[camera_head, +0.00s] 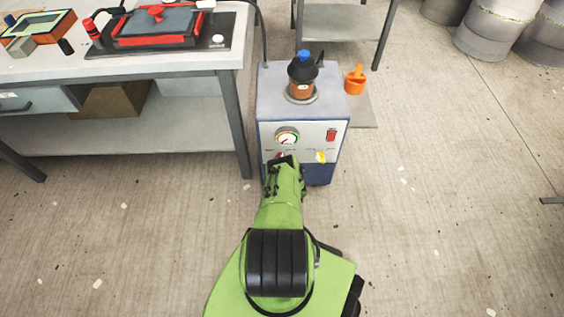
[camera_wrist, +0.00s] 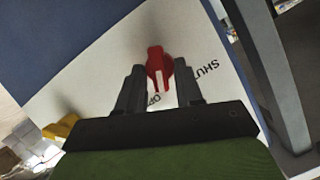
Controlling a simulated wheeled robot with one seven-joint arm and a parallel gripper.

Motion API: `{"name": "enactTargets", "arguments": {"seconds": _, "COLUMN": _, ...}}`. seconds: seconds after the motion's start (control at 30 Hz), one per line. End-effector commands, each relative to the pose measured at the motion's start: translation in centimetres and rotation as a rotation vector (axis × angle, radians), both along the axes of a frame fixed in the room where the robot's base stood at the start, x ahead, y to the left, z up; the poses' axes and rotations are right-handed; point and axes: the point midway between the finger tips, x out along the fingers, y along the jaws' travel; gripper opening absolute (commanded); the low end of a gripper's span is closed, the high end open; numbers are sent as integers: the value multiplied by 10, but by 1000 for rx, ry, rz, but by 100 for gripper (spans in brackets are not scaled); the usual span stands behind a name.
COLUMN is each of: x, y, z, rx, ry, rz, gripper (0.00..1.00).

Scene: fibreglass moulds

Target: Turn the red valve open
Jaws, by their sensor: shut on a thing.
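The red valve (camera_wrist: 158,60) is a small handle with a white line, on the white front panel of the machine. My gripper (camera_wrist: 159,70) is shut on it, one dark finger on each side. In the wrist view the handle stands roughly upright in the picture, its white line towards the partly hidden letters "OP" below. The word "SHUT" is printed to its right. In the head view a bit of the red valve (camera_head: 280,155) shows beside my gripper (camera_head: 283,160); my green arm hides the rest.
The grey-blue machine (camera_head: 267,95) carries a gauge (camera_head: 287,137), a red switch (camera_head: 331,135) and a yellow valve (camera_head: 320,156), right of the red one. A workbench (camera_head: 170,62) stands close on the left. An orange cup (camera_head: 355,79) is at the right. The floor at right is open.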

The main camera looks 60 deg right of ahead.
Motion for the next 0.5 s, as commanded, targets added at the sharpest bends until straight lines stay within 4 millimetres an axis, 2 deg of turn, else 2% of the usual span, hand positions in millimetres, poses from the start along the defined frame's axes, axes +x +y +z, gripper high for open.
{"name": "enactTargets", "arguments": {"seconds": 0.07, "x": -1, "y": 0, "z": -1, "rx": 0, "ry": 2, "rz": 0, "gripper": 5}}
{"name": "enactTargets", "arguments": {"seconds": 0.1, "x": -1, "y": 0, "z": -1, "rx": 0, "ry": 2, "rz": 0, "gripper": 40}}
{"name": "enactTargets", "arguments": {"seconds": 0.23, "x": 0, "y": 0, "z": -1, "rx": 0, "ry": 2, "rz": 0, "gripper": 60}}
{"name": "enactTargets", "arguments": {"seconds": 0.5, "x": 0, "y": 1, "z": 0, "rx": 0, "ry": 2, "rz": 0, "gripper": 61}}
